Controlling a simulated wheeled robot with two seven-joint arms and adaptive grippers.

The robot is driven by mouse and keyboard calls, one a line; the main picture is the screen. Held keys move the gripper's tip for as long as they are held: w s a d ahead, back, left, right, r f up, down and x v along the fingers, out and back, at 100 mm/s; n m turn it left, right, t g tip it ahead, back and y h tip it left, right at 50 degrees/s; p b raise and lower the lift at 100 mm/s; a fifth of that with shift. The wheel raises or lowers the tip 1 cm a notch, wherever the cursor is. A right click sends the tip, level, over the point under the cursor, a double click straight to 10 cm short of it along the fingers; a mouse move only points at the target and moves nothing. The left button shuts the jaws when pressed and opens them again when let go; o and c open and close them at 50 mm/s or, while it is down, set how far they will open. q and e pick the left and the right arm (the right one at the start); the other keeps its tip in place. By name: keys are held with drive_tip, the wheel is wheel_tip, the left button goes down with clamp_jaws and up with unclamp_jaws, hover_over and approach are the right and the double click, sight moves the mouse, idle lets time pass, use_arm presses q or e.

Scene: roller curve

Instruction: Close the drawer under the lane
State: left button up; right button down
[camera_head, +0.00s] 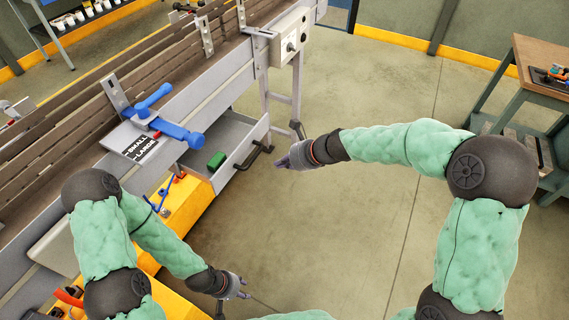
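The drawer (238,157) under the lane stands pulled out, with a green block (217,161) inside. Its dark handle (254,155) is on the front, facing right. The lane (190,103) runs diagonally above it. My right gripper (281,163) is just to the right of the handle, with a small gap seeming to lie between them. Its fingers are too small to tell whether they are open. My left gripper (243,288) is low in the picture, away from the drawer, and its fingers are also too small to judge.
A yellow base (188,202) lies below left. A workbench (541,62) stands at the right. The floor between is clear.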

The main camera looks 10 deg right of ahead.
use_arm(q)
wheel_tip(320, 180, down, 3)
drive_tip(key=b, duration=0.2)
drive_tip(key=shift+f+b, duration=0.15)
drive_tip(key=shift+b, duration=0.2)
use_arm(e)
drive_tip(key=w+a+r+x, duration=0.1)
drive_tip(key=x, duration=0.8)
drive_tip(key=shift+a, duration=0.2)
drive_tip(key=shift+r, duration=0.15)
